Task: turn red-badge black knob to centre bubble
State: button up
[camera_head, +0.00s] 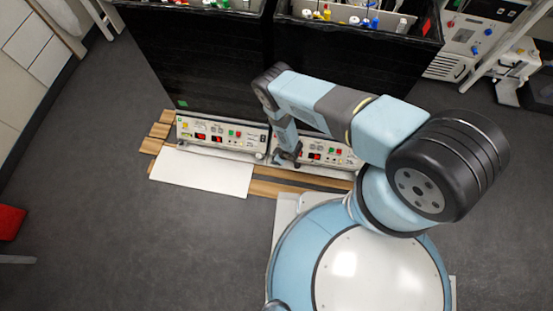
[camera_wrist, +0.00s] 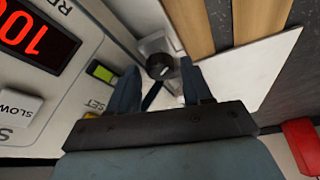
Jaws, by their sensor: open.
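The black knob (camera_wrist: 159,65) sits on a light grey metal foot at the panel's corner in the wrist view. My gripper (camera_wrist: 160,78) is open, with one finger on each side of the knob in the picture. I cannot tell whether the fingers touch it. A small yellow-green window in a black frame (camera_wrist: 102,72), perhaps the bubble level, is on the panel left of the knob; no bubble can be made out. In the head view my gripper (camera_head: 287,154) is low at the left end of the right-hand control panel (camera_head: 333,154).
The left-hand unit has its own panel (camera_head: 222,134) and a green badge (camera_head: 182,103). Wooden boards (camera_head: 275,188) and a white sheet (camera_head: 203,171) lie before the units. A red digital display (camera_wrist: 28,38) is close to the left of my gripper. Grey floor lies open at left.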

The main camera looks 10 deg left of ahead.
jog(key=v, duration=0.7)
jog(key=shift+s, duration=0.1)
jog(key=s+a+r+m+t+h, duration=0.3)
jog(key=s+a+r+m+h, duration=0.15)
jog(key=m, duration=1.05)
jog(key=shift+m, duration=0.3)
jog(key=x, duration=1.3)
jog(key=shift+w+d, duration=0.1)
jog(key=shift+d, duration=0.05)
